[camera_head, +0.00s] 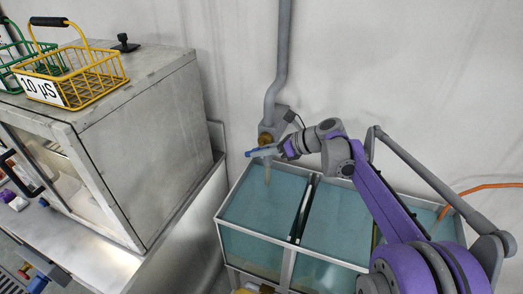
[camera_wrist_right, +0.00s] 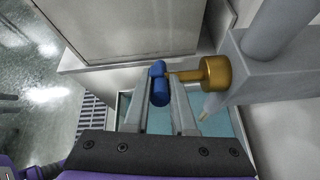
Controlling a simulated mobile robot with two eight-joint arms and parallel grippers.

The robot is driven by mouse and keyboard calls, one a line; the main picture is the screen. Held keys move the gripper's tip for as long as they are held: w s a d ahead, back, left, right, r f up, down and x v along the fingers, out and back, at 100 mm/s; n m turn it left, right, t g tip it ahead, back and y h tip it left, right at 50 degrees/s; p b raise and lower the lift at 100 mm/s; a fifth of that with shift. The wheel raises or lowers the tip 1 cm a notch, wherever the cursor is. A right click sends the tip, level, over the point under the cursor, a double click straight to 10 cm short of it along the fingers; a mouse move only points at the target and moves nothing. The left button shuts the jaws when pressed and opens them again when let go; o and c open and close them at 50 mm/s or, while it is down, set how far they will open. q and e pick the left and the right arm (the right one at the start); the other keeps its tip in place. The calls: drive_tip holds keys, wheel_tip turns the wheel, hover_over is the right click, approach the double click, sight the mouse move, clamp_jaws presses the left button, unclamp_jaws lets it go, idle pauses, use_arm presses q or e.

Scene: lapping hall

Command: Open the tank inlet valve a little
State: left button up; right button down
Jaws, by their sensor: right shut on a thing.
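The tank inlet valve has a blue lever handle (camera_wrist_right: 159,84) on a brass body (camera_wrist_right: 214,73) in the right wrist view. In the head view the blue handle (camera_head: 262,151) sticks out to the left below the grey pipe, and the brass body (camera_head: 265,138) sits above it. My right gripper (camera_wrist_right: 160,92) is shut on the blue handle, with one finger on each side of it. In the head view the right gripper (camera_head: 284,150) is at the valve. The tank (camera_head: 262,199) below holds greenish-blue water. My left gripper is not in view.
A grey pipe (camera_head: 278,75) runs down the wall to the valve. A metal cabinet (camera_head: 150,130) stands at the left, with a yellow wire basket (camera_head: 95,82) labelled 10 µS on top. An orange hose (camera_head: 480,187) lies at the right.

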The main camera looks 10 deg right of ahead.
drive_tip(key=c, duration=0.8)
unclamp_jaws()
drive_tip(key=shift+o, duration=0.2)
drive_tip(key=v, duration=1)
drive_tip(key=shift+s+d+r, duration=0.15)
drive_tip(key=shift+d+r, duration=0.1)
drive_tip(key=shift+r, duration=0.05)
